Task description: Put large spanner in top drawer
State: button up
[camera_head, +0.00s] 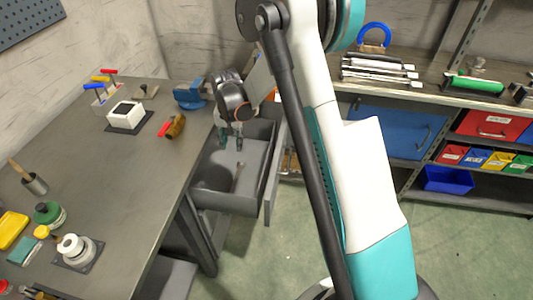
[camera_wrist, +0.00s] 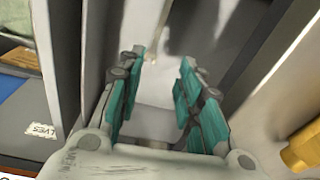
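The top drawer (camera_head: 267,170) is pulled out from the grey workbench and stands open. A thin metal spanner (camera_head: 238,178) lies on the drawer's floor. It also shows as a narrow grey strip in the wrist view (camera_wrist: 161,28), beyond my fingertips. My gripper (camera_head: 230,143) points down into the drawer, above its floor and toward the back from the spanner. In the wrist view its teal fingers (camera_wrist: 163,64) are apart with nothing between them. The drawer walls rise on both sides of the fingers in that view.
The workbench (camera_head: 120,190) holds a blue vise (camera_head: 190,94), a red-handled tool (camera_head: 172,127) and a white block (camera_head: 126,115). A shelf unit with a blue cabinet (camera_head: 388,127) and coloured bins stands at the right. Open green floor (camera_head: 460,240) lies in front.

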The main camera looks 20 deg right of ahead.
jog(key=s+r+n+t, duration=0.2)
jog(key=s+r, duration=0.5)
jog(key=r, duration=0.3)
jog(key=s+r+n+t, duration=0.1)
jog(key=s+r, duration=0.6)
jog(key=r, duration=0.3)
jog(key=s+r+n+t, duration=0.3)
jog(key=s, duration=1.4)
jog(key=shift+d, duration=0.35)
jog(key=shift+d+r, duration=0.1)
